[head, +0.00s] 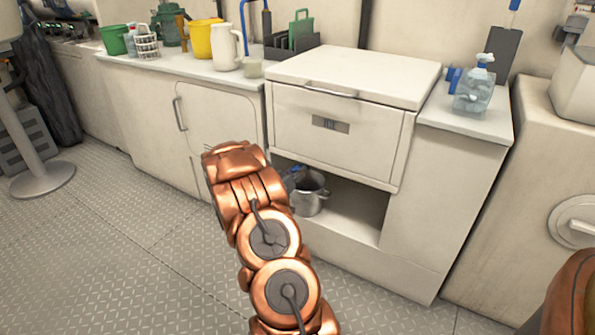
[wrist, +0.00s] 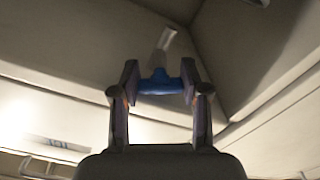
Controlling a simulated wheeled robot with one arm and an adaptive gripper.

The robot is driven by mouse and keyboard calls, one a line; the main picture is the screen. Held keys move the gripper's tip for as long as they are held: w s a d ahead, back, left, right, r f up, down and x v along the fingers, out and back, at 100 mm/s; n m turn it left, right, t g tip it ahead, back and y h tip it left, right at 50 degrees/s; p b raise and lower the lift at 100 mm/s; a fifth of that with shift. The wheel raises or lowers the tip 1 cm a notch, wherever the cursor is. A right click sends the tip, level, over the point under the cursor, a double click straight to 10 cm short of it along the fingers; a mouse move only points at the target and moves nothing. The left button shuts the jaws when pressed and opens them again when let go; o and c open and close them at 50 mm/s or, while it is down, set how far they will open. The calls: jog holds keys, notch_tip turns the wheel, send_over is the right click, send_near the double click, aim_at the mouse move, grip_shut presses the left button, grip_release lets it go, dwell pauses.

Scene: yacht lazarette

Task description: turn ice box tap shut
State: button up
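The ice box (head: 345,105) is a cream unit with a lifting lid and an open recess below. The tap's blue lever handle (wrist: 160,84) shows in the wrist view, with a pale spout or stem (wrist: 166,40) above it. My gripper (wrist: 160,76) is open around the handle, one finger at each end of it. I cannot tell if the fingers touch it.
A metal pot (head: 310,193) stands in the recess, close to my arm. The floor (head: 90,235) at left is clear.

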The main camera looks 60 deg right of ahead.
jog(key=shift+c, duration=1.4)
jog(key=shift+r+m+p, duration=0.15)
jog(key=shift+m+p, duration=0.45)
jog(key=shift+p, duration=0.2)
jog(key=shift+m+p, duration=1.25)
jog(key=shift+m, duration=0.85)
jog(key=o, duration=0.9)
jog(key=a, duration=1.2)
jog(key=shift+s, duration=0.2)
